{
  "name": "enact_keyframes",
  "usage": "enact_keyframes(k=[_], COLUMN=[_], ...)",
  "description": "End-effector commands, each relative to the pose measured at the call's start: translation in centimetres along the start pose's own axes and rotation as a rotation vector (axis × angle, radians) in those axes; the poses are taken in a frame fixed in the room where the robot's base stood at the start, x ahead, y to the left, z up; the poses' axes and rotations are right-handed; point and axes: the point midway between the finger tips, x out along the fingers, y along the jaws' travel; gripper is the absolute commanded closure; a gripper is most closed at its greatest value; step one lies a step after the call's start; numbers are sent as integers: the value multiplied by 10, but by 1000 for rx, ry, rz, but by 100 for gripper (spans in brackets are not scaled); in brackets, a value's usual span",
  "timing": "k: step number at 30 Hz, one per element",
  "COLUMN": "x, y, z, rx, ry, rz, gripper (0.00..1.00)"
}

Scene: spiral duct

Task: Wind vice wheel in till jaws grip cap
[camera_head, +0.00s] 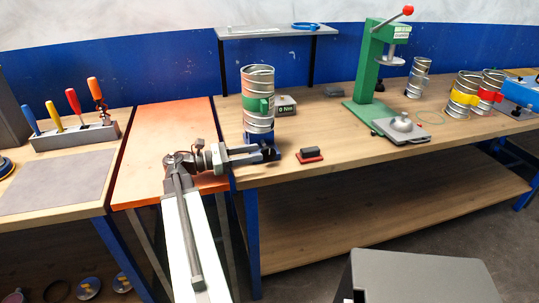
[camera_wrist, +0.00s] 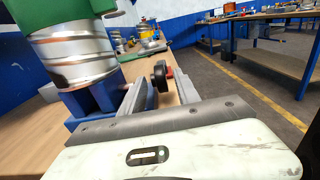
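A blue vice (camera_head: 266,141) stands at the table's left front edge, also in the wrist view (camera_wrist: 88,100). A ribbed metal duct (camera_head: 258,112) with a green band stands upright above it. My gripper (camera_head: 268,154) reaches in from the left in front of the vice. In the wrist view its two fingers (camera_wrist: 158,84) are apart. A dark round piece, perhaps the vice wheel (camera_wrist: 159,76), shows between the fingertips, with red behind it. I cannot tell whether the fingers touch it. I cannot make out the cap, nor whether the jaws touch anything.
A readout showing 0 Nm (camera_head: 286,106) stands behind the duct. A black block on a red base (camera_head: 310,155) lies right of the vice. A green press (camera_head: 372,75) and more ducts (camera_head: 463,95) stand further right. The wood between is mostly clear.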

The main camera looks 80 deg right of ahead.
Motion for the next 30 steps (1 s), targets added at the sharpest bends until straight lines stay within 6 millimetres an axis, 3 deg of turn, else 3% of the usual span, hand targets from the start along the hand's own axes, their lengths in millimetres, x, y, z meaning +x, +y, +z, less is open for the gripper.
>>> enact_keyframes(k=[3,9,19,23,26,27,30], x=[24,53,59,59,59,58,60], y=[-1,-1,0,0,-1,-9,-4], z=[0,0,0,0,0,0,0], rx=[0,0,0,0,0,0,0], ry=[0,0,0,0,0,1,4], rz=[-3,-2,-1,-2,-2,-6,-8], gripper=[62,62,62,98,100,100,100])
